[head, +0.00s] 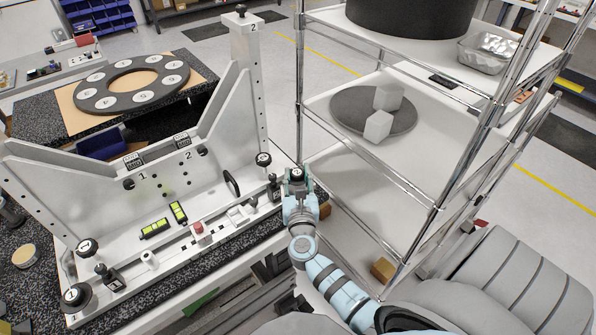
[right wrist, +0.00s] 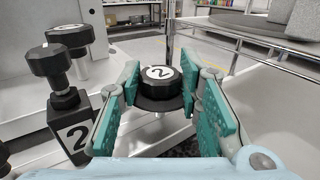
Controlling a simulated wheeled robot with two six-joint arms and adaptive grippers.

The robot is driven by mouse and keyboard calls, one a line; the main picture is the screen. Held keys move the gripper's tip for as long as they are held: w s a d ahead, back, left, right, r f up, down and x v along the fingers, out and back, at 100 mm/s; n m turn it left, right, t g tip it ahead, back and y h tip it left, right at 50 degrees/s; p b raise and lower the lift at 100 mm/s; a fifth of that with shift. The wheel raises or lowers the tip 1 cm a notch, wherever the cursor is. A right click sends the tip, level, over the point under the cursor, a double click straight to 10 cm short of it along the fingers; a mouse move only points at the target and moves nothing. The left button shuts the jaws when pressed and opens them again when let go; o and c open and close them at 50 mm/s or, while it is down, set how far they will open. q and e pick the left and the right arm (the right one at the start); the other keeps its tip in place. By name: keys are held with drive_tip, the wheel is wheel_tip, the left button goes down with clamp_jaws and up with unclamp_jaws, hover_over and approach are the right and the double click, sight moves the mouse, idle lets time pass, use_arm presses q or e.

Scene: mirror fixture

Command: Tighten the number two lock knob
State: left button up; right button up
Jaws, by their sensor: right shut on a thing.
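A black knob with a white disc marked 2 (right wrist: 160,76) sits between the teal fingers of my right gripper (right wrist: 158,98). In the head view this knob (head: 297,174) is at the fixture's right front corner, and my right gripper (head: 298,192) is shut on it from the front. The fingers cover its sides. A second black knob marked 2 (right wrist: 68,37) stands behind and to the left; it also shows in the head view (head: 263,159). My left gripper is not in view.
A small black knob on a block marked 2 (right wrist: 72,130) stands close left of my right gripper. The white fixture (head: 118,215) fills the left. A wire shelf cart (head: 345,195) stands close right. A numbered ring (head: 132,64) lies on the back table.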

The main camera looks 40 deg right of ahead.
drive_tip(key=shift+m+g+h, duration=0.5)
drive_tip(key=shift+h, duration=0.2)
drive_tip(key=o, duration=1.1)
drive_tip(key=shift+c, duration=0.2)
drive_tip(key=shift+o, duration=0.4)
drive_tip(key=shift+d, duration=0.15)
drive_tip(key=shift+f, duration=0.1)
drive_tip(key=shift+s+a, duration=0.2)
drive_tip(key=shift+a, duration=0.05)
drive_tip(key=v, duration=0.7)
drive_tip(key=shift+s+a+r, duration=0.2)
drive_tip(key=shift+s+a, duration=0.1)
drive_tip(key=shift+w+d+f, duration=0.1)
drive_tip(key=shift+d+f, duration=0.05)
drive_tip(key=shift+d, duration=0.15)
